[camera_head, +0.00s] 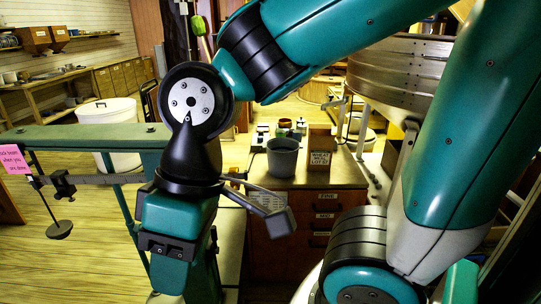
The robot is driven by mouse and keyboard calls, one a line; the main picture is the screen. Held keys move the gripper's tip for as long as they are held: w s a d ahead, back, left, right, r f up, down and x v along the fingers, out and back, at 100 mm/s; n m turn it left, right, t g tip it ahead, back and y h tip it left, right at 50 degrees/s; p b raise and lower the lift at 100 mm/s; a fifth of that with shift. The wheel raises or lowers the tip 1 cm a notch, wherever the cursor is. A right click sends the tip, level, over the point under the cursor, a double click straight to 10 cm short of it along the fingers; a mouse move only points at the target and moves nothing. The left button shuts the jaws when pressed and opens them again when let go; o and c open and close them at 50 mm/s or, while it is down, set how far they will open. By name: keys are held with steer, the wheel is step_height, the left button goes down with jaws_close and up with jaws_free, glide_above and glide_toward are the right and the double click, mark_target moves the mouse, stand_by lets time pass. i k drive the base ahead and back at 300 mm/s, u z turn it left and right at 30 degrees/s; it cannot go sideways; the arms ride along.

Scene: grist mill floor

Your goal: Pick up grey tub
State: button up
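The grey tub (283,158) stands upright on the worktop of a wooden drawer cabinet, near the centre of the head view. It looks like a plain bucket with an open top. My arm reaches in from the upper right and bends down at the wrist, left of the tub. The end of my arm with my gripper (262,208) is in front of the cabinet, lower and nearer than the tub and apart from it. A dark finger-like part sticks out to the right. The other finger is not clear, so the opening cannot be judged.
A wooden box (320,148) with a label stands right of the tub, with small items behind. The cabinet (285,245) has labelled drawers. A green beam scale (90,136) with a pink note (13,159) and a white bin (108,112) are at left. Bare floor lies at lower left.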

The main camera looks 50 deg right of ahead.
mark_target(282, 158)
steer(key=z, duration=0.35)
steer(key=i, duration=1.15)
steer(key=z, duration=0.55)
